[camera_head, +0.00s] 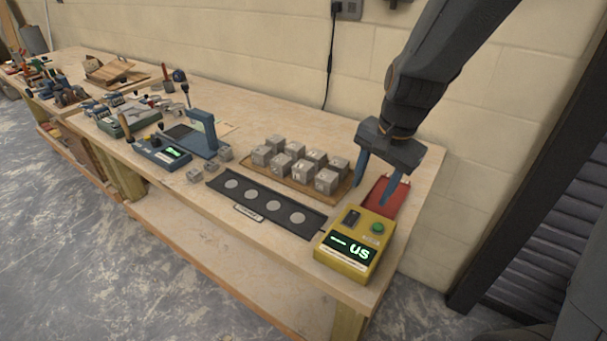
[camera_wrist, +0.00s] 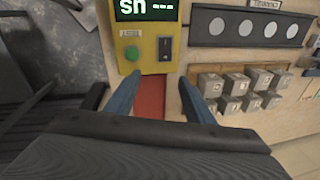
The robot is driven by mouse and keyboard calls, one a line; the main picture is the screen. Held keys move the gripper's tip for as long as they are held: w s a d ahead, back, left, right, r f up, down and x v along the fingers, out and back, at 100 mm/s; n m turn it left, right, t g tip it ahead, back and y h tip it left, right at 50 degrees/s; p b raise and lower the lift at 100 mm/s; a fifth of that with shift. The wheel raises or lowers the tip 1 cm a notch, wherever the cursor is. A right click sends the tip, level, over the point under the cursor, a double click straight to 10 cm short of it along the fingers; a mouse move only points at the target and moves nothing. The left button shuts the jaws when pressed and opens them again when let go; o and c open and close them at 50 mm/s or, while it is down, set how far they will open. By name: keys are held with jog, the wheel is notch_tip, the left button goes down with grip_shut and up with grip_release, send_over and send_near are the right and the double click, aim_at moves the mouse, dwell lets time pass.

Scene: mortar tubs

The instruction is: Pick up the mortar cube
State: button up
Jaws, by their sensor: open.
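Several grey mortar cubes (camera_head: 281,163) with markings on their faces stand in two rows on a wooden board (camera_head: 303,191) on the workbench. In the wrist view the mortar cubes (camera_wrist: 238,84) lie to the right of my gripper. My gripper (camera_head: 372,192) is open and empty, its two blue fingers pointing down to the right of the cubes, above a red mat (camera_head: 391,196) behind the yellow device. In the wrist view my gripper (camera_wrist: 163,93) has its fingers apart with the red mat between them. Which single cube the task means, I cannot tell.
A yellow device (camera_head: 346,259) with a lit display stands at the bench's front right. A black strip with several grey discs (camera_head: 262,200) lies before the board. The wall is close behind.

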jog(key=w+a+f+m+y+b, duration=0.1)
jog(key=w+a+m, duration=0.5)
jog(key=w+m, duration=0.3)
jog(key=m+y+b, duration=0.1)
jog(key=m+y, duration=0.1)
jog(key=m, duration=0.5)
send_near(303, 165)
notch_tip(303, 165, down, 2)
jog(key=shift+t, duration=0.3)
jog(key=shift+a+p+x, duration=0.15)
jog(key=shift+p+x, duration=0.2)
jog(key=shift+x, duration=1.75)
jog(key=shift+a+p+x, duration=0.15)
jog(key=shift+p+x, duration=0.2)
jog(key=shift+x, duration=1.75)
jog(key=shift+s, duration=0.15)
jog(key=c, duration=1)
jog(key=shift+r, duration=0.1)
